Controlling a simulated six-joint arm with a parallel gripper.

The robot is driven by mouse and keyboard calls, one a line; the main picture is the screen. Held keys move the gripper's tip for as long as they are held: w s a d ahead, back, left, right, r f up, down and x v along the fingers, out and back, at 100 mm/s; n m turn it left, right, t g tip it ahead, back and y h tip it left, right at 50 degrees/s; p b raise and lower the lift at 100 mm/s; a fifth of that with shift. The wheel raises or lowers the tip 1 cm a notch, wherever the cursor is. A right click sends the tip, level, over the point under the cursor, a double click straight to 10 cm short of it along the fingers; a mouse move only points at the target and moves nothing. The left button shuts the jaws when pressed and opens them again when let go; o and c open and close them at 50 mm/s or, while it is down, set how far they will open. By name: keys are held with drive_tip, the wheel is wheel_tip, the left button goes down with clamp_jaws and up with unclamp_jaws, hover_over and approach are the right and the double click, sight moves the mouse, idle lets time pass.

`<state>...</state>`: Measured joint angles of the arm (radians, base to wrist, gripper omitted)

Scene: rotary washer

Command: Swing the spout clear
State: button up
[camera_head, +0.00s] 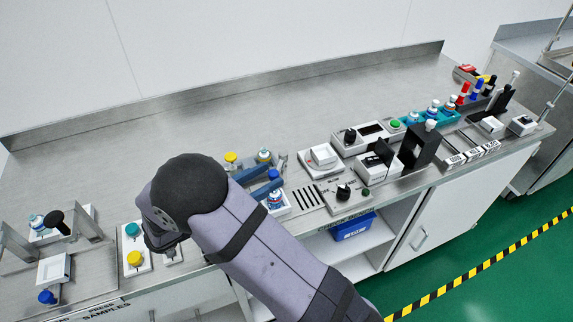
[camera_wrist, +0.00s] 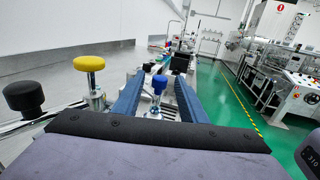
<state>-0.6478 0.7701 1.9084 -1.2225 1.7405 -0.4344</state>
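My gripper (camera_head: 270,175) is low over the bench, left of its middle, pointing right. In the wrist view its two blue fingers (camera_wrist: 156,78) are apart. A blue knob on a metal stem (camera_wrist: 158,88) shows between them, with visible gaps to both fingers. I cannot tell how far ahead it stands. A yellow knob on a metal post (camera_wrist: 89,66) is left of the fingers, and a yellow cap also shows in the head view (camera_head: 231,157). A black knob (camera_wrist: 24,97) is farther left. My arm hides part of this station, and I cannot make out which part is the spout.
A panel with a black knob (camera_head: 343,191) and a white device (camera_head: 322,157) stand right of the gripper. A black upright block (camera_head: 420,145) is farther right. Yellow and teal buttons (camera_head: 134,258) are at left. The rear bench (camera_head: 250,115) is clear.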

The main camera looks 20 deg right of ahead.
sight(278, 169)
drive_tip(key=p+x, duration=0.2)
drive_tip(key=x, duration=0.5)
clamp_jaws()
